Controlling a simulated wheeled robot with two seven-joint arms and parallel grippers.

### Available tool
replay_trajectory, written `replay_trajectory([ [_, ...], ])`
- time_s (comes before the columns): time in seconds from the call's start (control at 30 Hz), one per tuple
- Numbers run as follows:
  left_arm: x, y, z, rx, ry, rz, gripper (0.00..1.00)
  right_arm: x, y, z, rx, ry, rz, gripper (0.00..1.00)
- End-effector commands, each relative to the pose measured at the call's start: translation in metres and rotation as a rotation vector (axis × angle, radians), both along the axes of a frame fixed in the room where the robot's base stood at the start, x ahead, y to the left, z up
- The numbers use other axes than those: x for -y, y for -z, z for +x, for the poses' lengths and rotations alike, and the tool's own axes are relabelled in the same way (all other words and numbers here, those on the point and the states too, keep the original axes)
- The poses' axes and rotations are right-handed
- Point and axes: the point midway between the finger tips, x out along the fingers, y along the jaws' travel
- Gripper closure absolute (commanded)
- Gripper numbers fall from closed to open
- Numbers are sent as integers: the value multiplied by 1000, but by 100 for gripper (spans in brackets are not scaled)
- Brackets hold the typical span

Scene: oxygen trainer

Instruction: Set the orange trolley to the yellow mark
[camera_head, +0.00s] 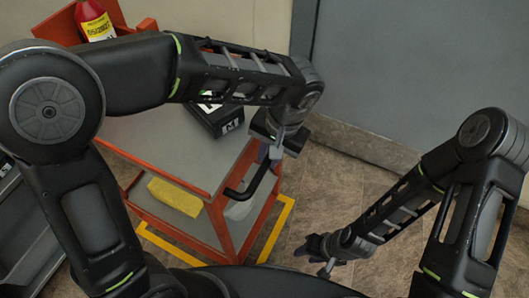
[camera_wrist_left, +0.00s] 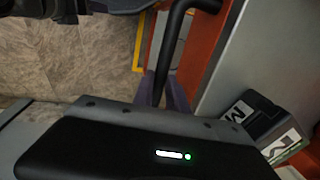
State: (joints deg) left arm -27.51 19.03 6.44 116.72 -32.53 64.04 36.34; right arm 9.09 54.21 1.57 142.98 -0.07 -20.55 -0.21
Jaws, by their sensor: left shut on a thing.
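The orange trolley (camera_head: 165,150) stands at left centre in the head view, with a grey top and a lower shelf. Its black handle (camera_head: 258,180) sticks out at the right side and also shows in the left wrist view (camera_wrist_left: 166,60). My left gripper (camera_head: 271,150) is shut on this handle; its fingers (camera_wrist_left: 164,92) show on both sides of the bar. Yellow floor lines (camera_head: 281,226) show right of the trolley and below its near side, with a strip of floor between. The rest of the mark is hidden. My right gripper (camera_head: 318,248) hangs empty over the floor; its jaw opening is unclear.
A black box (camera_head: 217,118) lies on the trolley top, a red bottle (camera_head: 92,20) stands at its back, and a yellow item (camera_head: 174,196) lies on the lower shelf. A grey door (camera_head: 420,70) and wall stand behind. Brown floor (camera_head: 335,185) is clear at right.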

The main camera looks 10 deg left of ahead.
Motion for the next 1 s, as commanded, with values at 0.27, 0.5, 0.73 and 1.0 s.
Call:
replay_trajectory([
  [0.27, 2, -1, 0, 2, -1, 3, 100, 0, 0, 0, 0, 0, 0, 64],
  [0.5, 2, -1, 0, 2, -2, 2, 100, 0, 0, 0, 0, 0, 0, 64],
  [0.73, 2, -1, 0, 2, -2, 2, 69, 0, 1, 0, 0, 0, 0, 64],
  [1.0, 2, 0, 0, 1, -1, 3, 60, 0, 1, 0, 0, 0, 0, 64],
])
